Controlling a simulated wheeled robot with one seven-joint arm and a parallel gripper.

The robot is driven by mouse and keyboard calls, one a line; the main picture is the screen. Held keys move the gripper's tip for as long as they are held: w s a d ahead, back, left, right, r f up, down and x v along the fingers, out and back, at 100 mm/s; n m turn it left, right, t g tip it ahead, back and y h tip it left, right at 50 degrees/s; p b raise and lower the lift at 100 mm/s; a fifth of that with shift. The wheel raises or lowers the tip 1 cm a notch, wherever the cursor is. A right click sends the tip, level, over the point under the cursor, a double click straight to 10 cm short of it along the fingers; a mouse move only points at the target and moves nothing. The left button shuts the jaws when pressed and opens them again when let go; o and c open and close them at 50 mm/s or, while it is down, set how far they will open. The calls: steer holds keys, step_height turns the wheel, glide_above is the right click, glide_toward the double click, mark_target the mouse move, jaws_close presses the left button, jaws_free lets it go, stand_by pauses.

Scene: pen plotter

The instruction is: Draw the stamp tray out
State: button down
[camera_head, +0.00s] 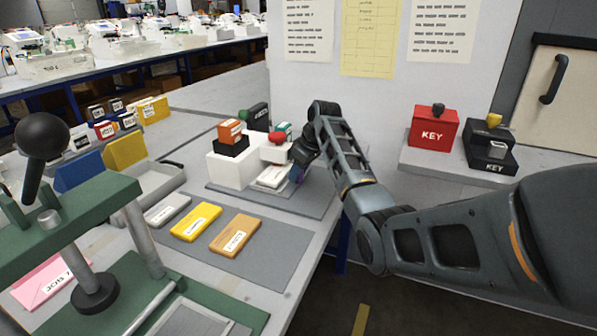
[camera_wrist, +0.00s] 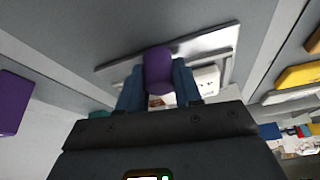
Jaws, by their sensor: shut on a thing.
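My gripper (camera_head: 299,165) reaches down at the front of a small white box (camera_head: 229,172) on the bench. In the wrist view my gripper (camera_wrist: 159,85) has its two blue fingers on either side of a purple handle (camera_wrist: 158,66) and is shut on it. A pale tray (camera_head: 270,178) lies at the box's right side, next to the fingers. Its light front edge seems to show behind the handle in the wrist view (camera_wrist: 218,42). The gripper hides part of the tray, and I cannot tell how far it is out.
An orange block (camera_head: 230,132) and a black block sit on the box. Yellow (camera_head: 196,222) and tan labelled blocks lie on a grey mat in front. A green press (camera_head: 70,210) stands at left. A red KEY box (camera_head: 433,132) is on the right shelf. Floor lies beyond the bench edge.

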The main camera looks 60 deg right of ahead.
steer(key=shift+s+r+p, duration=0.1)
steer(key=shift+s+p, duration=0.25)
steer(key=shift+p, duration=0.05)
steer(key=s+p, duration=0.2)
steer(key=s, duration=0.1)
steer(key=s+p, duration=0.1)
steer(key=s, duration=0.2)
steer(key=s+p, duration=0.2)
steer(key=s, duration=0.1)
steer(key=shift+d+p, duration=0.35)
steer(key=shift+s+d, duration=0.1)
steer(key=shift+s, duration=0.3)
steer(key=c, duration=0.8)
jaws_free()
steer(key=shift+v, duration=3.8)
